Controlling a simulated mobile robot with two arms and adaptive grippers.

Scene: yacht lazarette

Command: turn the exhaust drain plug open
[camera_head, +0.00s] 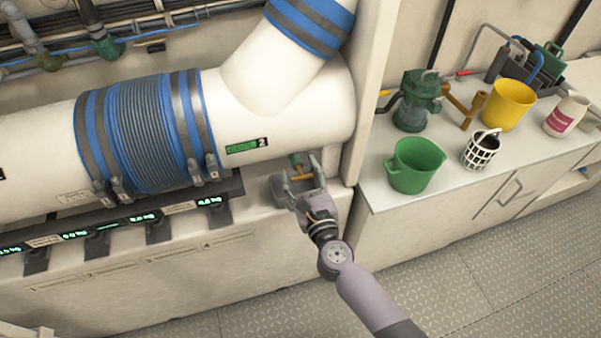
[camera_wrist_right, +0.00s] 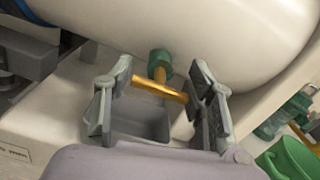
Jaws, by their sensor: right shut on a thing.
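The exhaust drain plug shows in the wrist view as a green collar (camera_wrist_right: 160,62) under the white exhaust pipe, with an orange-yellow T-handle (camera_wrist_right: 158,88). In the head view the plug's green collar (camera_head: 296,159) sits below the pipe's right end. My right gripper (camera_head: 302,180) is around the T-handle; in the wrist view its fingers (camera_wrist_right: 160,98) stand at the two ends of the crossbar, shut on it. A small grey tray (camera_wrist_right: 143,122) lies below the handle. My left gripper is not in view.
The white exhaust pipe (camera_head: 238,105) with blue-banded hose hangs just above my right gripper. A pale upright panel (camera_head: 366,90) stands to its right. The counter beyond holds a green bucket (camera_head: 415,165), a yellow bucket (camera_head: 508,104) and a white basket (camera_head: 481,150).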

